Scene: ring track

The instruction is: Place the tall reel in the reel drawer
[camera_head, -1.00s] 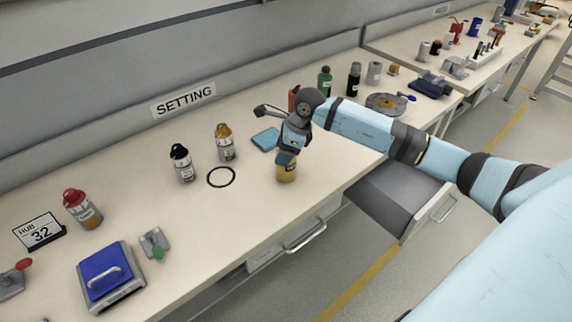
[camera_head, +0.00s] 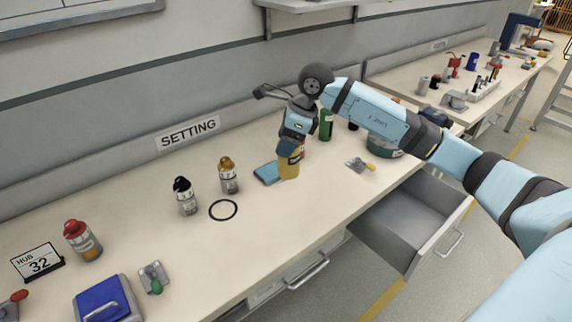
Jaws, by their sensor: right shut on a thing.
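The tall reel appears to be the upright yellow-orange cylinder (camera_head: 288,168) under my right gripper. My right gripper (camera_head: 296,141) is shut on its upper part, from above. The reel is over the bench beside a flat blue pad; I cannot tell surely how far its base is above the top. An open, empty grey drawer (camera_head: 428,247) sticks out from the bench front, right of and below the reel. No label shows on it, so I take it as the reel drawer. My left gripper is not in view.
The blue pad (camera_head: 267,174), amber bottle (camera_head: 228,177), black-capped bottle (camera_head: 185,197) and black ring (camera_head: 223,210) lie left of the reel. A small metal clamp (camera_head: 359,165) sits to its right. A green bottle (camera_head: 326,124) stands behind. A shut drawer (camera_head: 290,284) is below.

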